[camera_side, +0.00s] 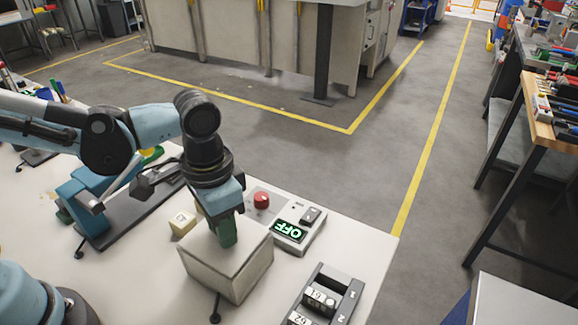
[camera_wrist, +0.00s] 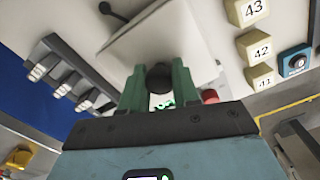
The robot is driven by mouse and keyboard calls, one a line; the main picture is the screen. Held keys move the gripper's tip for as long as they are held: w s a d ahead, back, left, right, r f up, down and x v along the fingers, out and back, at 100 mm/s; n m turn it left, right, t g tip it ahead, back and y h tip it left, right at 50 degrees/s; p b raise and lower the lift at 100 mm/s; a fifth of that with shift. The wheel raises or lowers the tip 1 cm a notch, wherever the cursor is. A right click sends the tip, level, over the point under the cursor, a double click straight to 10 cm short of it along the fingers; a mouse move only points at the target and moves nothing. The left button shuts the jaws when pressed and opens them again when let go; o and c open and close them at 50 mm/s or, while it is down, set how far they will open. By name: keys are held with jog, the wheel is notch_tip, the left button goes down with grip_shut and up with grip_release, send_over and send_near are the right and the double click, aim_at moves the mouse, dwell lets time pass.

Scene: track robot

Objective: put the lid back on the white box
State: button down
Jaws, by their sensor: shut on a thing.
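The white box (camera_side: 235,285) stands on the pale table near its front right part. Its pale lid (camera_side: 255,240) lies level over the box top; I cannot tell whether a small gap remains between them. My gripper (camera_side: 228,235) points down at the middle of the lid. In the wrist view, my gripper's green fingers (camera_wrist: 159,85) are shut on the lid's dark round knob (camera_wrist: 159,76). The lid also shows in the wrist view (camera_wrist: 150,45). The knob is hidden behind the fingers in the side view.
A control box with a red button (camera_side: 261,200) and a lit OFF sign (camera_side: 289,231) stands just behind the white box. A grey numbered rack (camera_side: 325,298) stands at right. A cream block (camera_side: 183,222) lies close at left. Several numbered blocks (camera_wrist: 254,47) show in the wrist view.

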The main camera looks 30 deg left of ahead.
dwell(0.4)
jog(key=shift+c, duration=1.3)
grip_release()
jog(key=shift+r, duration=3.45)
grip_shut()
